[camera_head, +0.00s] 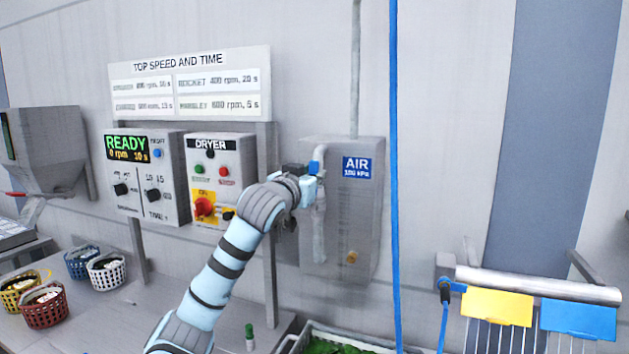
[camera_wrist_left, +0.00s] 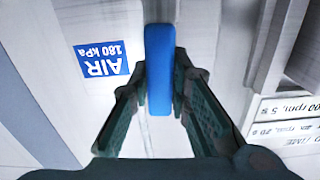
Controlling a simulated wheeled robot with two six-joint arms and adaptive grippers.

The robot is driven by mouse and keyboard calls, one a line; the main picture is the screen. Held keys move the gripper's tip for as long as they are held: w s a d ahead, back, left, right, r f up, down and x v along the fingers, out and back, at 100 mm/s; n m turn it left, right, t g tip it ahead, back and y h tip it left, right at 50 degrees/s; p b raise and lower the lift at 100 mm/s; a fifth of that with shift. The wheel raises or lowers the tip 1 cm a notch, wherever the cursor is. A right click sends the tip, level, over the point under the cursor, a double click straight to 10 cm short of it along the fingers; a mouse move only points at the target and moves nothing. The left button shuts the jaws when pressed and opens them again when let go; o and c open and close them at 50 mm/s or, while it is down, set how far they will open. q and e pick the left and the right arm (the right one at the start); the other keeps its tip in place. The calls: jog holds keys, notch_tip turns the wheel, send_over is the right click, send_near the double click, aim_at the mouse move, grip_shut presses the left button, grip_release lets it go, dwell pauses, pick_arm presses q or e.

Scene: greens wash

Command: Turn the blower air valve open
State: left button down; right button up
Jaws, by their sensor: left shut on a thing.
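The air box (camera_head: 355,225) is a grey panel on the wall with a blue AIR label (camera_head: 357,168), which also shows upside down in the left wrist view (camera_wrist_left: 101,60). A pale pipe (camera_head: 319,225) runs down its left side. In the left wrist view the blue valve handle (camera_wrist_left: 158,65) is a long bar between the fingers of my left gripper (camera_wrist_left: 160,85), which is shut on it. In the head view my left wrist hides most of the handle and the fingers. Whether the valve is open cannot be told. My right gripper is not in view.
The dryer box (camera_head: 222,165) with its red knob and the READY control box (camera_head: 150,180) stand left of my arm. A blue hose (camera_head: 395,200) hangs right of the air box. Several baskets (camera_head: 45,308) stand at the lower left. A rail with yellow and blue tags (camera_head: 497,306) is at right.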

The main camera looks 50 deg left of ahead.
pick_arm(q)
jog(key=shift+s+a+n, duration=0.1)
jog(key=shift+a+n, duration=0.1)
jog(key=shift+n, duration=0.1)
jog(key=shift+f, duration=0.1)
jog(key=c, duration=1.5)
grip_release()
notch_tip(320, 180, up, 10)
jog(key=shift+r, duration=0.1)
jog(key=shift+a, duration=0.1)
jog(key=shift+f, duration=0.2)
